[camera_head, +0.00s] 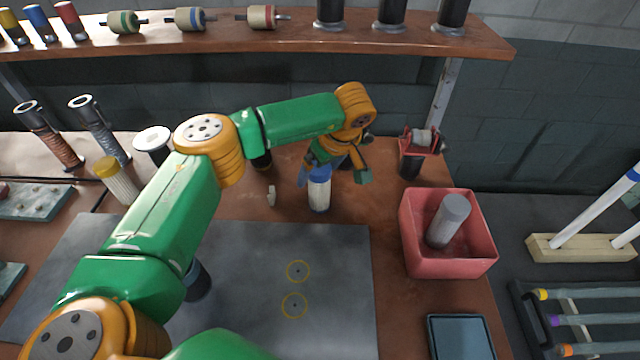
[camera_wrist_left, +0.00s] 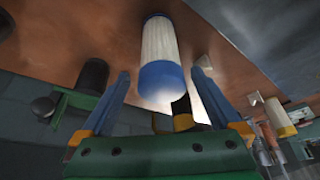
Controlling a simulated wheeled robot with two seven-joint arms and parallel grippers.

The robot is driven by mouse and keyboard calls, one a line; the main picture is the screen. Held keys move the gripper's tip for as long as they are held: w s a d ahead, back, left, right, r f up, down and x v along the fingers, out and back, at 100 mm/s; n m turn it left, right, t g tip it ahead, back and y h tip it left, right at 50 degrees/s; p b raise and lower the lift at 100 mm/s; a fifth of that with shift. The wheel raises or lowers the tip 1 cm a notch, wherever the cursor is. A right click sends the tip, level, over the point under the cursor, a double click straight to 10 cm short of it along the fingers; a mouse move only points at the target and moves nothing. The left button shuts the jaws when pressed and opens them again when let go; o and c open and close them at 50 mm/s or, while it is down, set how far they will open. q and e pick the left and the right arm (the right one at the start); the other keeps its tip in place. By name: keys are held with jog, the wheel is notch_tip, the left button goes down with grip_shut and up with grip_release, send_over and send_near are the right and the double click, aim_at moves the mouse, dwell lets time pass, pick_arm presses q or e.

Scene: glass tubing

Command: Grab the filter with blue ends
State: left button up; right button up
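The filter with blue ends (camera_head: 319,190) is a white pleated cylinder standing upright on the brown bench, behind the grey mat. Its near blue end and pleated side also show in the left wrist view (camera_wrist_left: 160,82). My left gripper (camera_head: 331,166) is at the filter's top end. In the left wrist view its two fingers are spread on either side of the filter, with visible gaps, so it is open and holds nothing. The gripper partly hides the filter's top in the head view. My right gripper is not in view.
A yellow-topped filter (camera_head: 121,187) stands at the left. A pink bin (camera_head: 410,250) holding a grey cylinder is at the right, with a small red-and-black device (camera_head: 412,155) behind it. A shelf (camera_head: 350,42) runs along the back. The grey mat (camera_head: 335,250) is mostly clear.

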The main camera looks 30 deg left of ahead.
pick_arm(q)
jog(key=shift+s+r, duration=0.1)
jog(key=shift+s, duration=0.1)
jog(key=c, duration=0.7)
grip_shut()
